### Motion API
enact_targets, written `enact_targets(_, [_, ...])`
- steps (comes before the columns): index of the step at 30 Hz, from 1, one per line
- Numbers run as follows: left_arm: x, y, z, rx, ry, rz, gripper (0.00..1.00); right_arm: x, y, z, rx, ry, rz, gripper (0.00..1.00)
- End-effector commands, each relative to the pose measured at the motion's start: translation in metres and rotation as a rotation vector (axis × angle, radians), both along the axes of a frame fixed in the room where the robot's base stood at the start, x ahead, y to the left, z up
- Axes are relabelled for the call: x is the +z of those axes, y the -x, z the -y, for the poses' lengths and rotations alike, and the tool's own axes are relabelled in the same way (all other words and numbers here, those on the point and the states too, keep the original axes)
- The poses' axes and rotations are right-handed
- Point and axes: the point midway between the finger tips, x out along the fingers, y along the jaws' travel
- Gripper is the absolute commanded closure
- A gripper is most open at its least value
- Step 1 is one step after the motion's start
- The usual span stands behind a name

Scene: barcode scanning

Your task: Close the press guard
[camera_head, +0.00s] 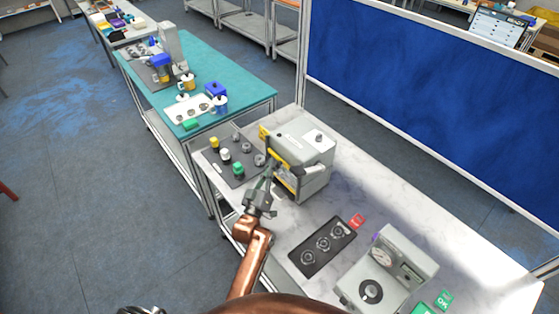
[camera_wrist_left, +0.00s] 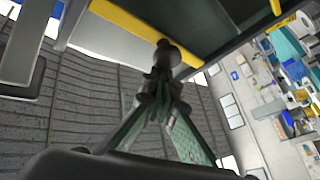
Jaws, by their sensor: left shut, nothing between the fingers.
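The press (camera_head: 308,150) is a light grey box on the white-topped bench in the head view. Its guard shows as a yellow-edged part (camera_head: 277,151) on the side facing my left arm; whether it is fully open or partly lowered is hard to tell. My left gripper (camera_head: 268,177) is right at that side, its fingers shut and empty. In the left wrist view the fingertips (camera_wrist_left: 162,75) meet just below a yellow-edged bar (camera_wrist_left: 135,22), close to a dark round knob-like part (camera_wrist_left: 167,54). Whether they touch it is unclear.
A dark tray with several small coloured-top parts (camera_head: 238,169) lies left of the press. A black tray with three round parts (camera_head: 322,246) and a grey gauge device (camera_head: 385,270) stand nearer. A teal table (camera_head: 230,72) is behind; a blue partition (camera_head: 430,90) borders the right.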

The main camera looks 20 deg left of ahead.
Motion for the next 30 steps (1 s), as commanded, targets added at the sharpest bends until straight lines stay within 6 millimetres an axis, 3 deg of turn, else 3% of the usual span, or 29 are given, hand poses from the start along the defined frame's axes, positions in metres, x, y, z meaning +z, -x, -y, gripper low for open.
enact_targets(3, [-0.026, 0.000, -0.001, 0.001, -0.001, -0.003, 1.00, -0.016, 0.000, 0.000, 0.001, 0.000, -0.001, 0.46])
enact_targets(10, [-0.055, 0.000, 0.000, 0.000, -0.001, -0.001, 1.00, -0.030, -0.010, -0.001, 0.003, -0.001, 0.011, 0.46])
enact_targets(24, [-0.060, 0.000, 0.003, -0.005, 0.000, -0.010, 1.00, -0.029, -0.008, -0.004, 0.002, -0.004, 0.010, 0.46])
enact_targets(30, [-0.040, -0.002, -0.005, -0.005, -0.001, -0.006, 1.00, -0.013, -0.008, -0.004, 0.002, -0.004, 0.009, 0.46])
